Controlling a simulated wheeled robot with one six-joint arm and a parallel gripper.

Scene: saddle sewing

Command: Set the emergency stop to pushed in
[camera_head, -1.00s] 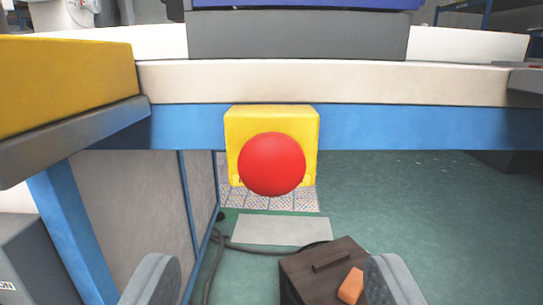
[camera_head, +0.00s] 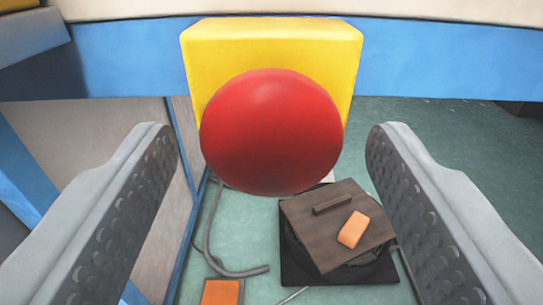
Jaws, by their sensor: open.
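The emergency stop is a large round red button (camera_head: 271,132) on a yellow box (camera_head: 271,45). The box is fixed to the front of a blue rail under the table edge. My gripper (camera_head: 272,140) is open, with one grey finger on each side of the red button in the picture. The fingers look clear of the button, with a gap on both sides. Nothing is between the fingers that I can see them touching. How far the button stands out from the box is hidden, as I see it face on.
The blue rail (camera_head: 440,62) and pale table edge (camera_head: 300,8) run across the top. A grey panel (camera_head: 110,135) stands at left. Below on the green floor are a brown lidded box (camera_head: 315,225) with an orange block (camera_head: 352,229), and a grey hose (camera_head: 212,245).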

